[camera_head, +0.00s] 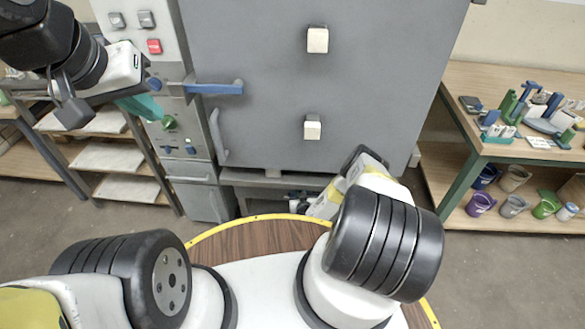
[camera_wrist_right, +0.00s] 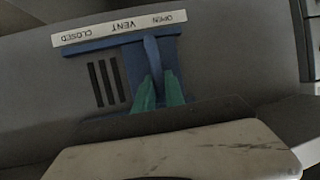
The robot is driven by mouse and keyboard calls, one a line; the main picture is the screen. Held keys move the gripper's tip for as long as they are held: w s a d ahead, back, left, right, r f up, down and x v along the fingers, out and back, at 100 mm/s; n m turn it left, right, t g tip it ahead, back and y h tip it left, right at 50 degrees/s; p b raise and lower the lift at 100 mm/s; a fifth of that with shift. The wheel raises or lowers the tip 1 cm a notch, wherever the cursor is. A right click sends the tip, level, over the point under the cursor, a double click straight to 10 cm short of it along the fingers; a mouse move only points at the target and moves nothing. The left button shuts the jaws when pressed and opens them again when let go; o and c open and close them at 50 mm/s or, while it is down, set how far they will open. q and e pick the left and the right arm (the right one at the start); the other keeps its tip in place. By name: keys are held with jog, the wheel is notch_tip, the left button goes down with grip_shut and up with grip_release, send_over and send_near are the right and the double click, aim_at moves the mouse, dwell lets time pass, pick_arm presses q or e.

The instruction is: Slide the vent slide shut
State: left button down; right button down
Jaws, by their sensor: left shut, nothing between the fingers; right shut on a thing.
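In the right wrist view the vent slide's blue tab (camera_wrist_right: 152,56) stands between the green fingertips of my right gripper (camera_wrist_right: 158,92), which is shut on it. The tab is toward the OPEN end of an upside-down label strip (camera_wrist_right: 120,28). Dark vent slots (camera_wrist_right: 105,82) show uncovered on the CLOSED side, left of the tab. In the head view the right arm reaches under the grey kiln, and its fingers and the slide are hidden. My left gripper (camera_head: 145,108), with teal fingers, is shut and empty in front of the kiln's control panel.
The grey kiln (camera_head: 270,75) has a blue door handle (camera_head: 214,88). A green knob (camera_head: 169,122) is close to the left fingertips. A shelf rack (camera_head: 108,157) stands at left. A workbench (camera_head: 500,90) with tools stands at right, with several buckets (camera_head: 514,178) below.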

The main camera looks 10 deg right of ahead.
dwell(0.8)
jog(key=s+d, duration=0.2)
jog(key=d, duration=0.6)
jog(key=shift+s, duration=0.15)
jog(key=c, duration=1.7)
grip_release()
jog(key=shift+s+a, duration=0.1)
jog(key=v, duration=0.7)
jog(key=shift+s+r, duration=0.2)
jog(key=shift+s, duration=0.1)
